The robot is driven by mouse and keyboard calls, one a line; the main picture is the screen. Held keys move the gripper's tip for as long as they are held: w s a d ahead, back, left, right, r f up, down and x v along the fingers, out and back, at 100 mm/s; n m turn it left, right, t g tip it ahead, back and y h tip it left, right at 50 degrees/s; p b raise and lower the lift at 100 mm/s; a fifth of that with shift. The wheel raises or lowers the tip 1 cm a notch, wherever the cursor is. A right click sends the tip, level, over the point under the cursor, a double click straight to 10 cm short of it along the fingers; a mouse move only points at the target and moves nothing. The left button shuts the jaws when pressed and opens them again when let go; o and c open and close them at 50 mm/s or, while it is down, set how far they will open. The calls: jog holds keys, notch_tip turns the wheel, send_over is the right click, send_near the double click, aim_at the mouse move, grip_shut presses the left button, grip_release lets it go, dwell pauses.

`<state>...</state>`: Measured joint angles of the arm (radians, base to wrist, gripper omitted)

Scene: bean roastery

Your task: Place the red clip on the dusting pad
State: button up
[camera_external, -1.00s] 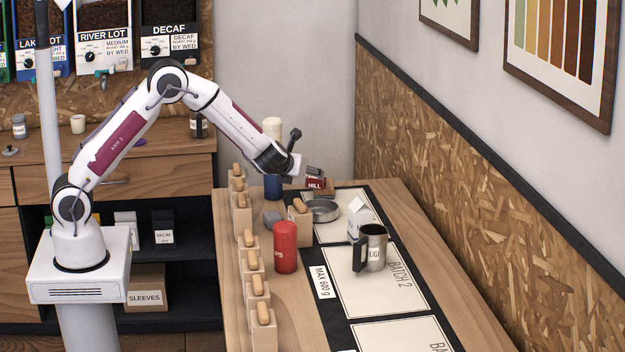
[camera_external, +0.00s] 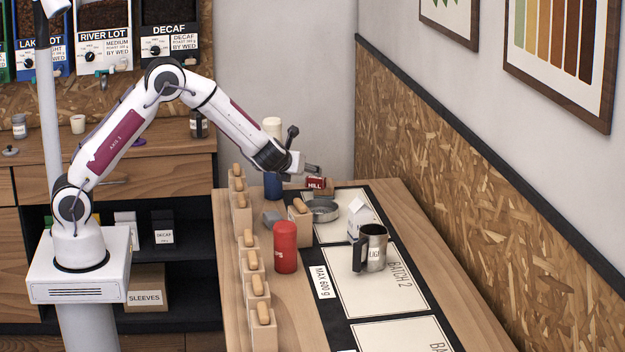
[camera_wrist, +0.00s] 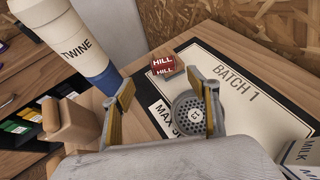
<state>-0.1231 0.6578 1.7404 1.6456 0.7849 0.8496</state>
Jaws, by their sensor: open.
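A small red block labelled HILL, likely the red clip (camera_external: 316,183), is at the far end of the bench. In the wrist view the red clip (camera_wrist: 168,66) lies beyond my fingers, apart from them, near the BATCH 1 panel's corner. My gripper (camera_external: 316,170) is open above that end of the bench. In the wrist view my gripper (camera_wrist: 160,100) has its two fingers spread with nothing held between them. A small grey block (camera_external: 271,219) sits by the wooden blocks; I cannot tell whether it is the dusting pad.
A round perforated metal dish (camera_wrist: 187,110) lies below my fingers. A blue-and-white TWINE cylinder (camera_wrist: 85,45) stands at left. A wooden-handled block (camera_external: 300,221), red canister (camera_external: 285,247), milk carton (camera_external: 359,214) and metal jug (camera_external: 374,249) stand nearer. The mat's BATCH 2 panel (camera_external: 385,292) has clear room.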

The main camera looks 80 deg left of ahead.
jog(key=s+d+r+n+g+h, duration=0.1)
jog(key=s+d+r+n, duration=0.25)
jog(key=s, duration=0.35)
jog(key=s+d+r+n+h, duration=0.1)
jog(key=s+d+r+n, duration=0.1)
jog(key=s+r+n, duration=0.4)
jog(key=s+d+r+n+g+h, duration=0.1)
jog(key=s+d+r+n, duration=0.2)
jog(key=s, duration=0.5)
jog(key=s+d+n+t+h, duration=0.1)
jog(key=s+d+n+h, duration=0.6)
jog(key=s+d, duration=1.1)
jog(key=s+n, duration=0.2)
jog(key=n, duration=0.2)
jog(key=shift+s+d+f+t+h, duration=0.15)
jog(key=shift+d+f+t+h, duration=0.05)
jog(key=shift+f+t+h, duration=0.1)
jog(key=shift+o, duration=0.3)
jog(key=shift+r, duration=0.1)
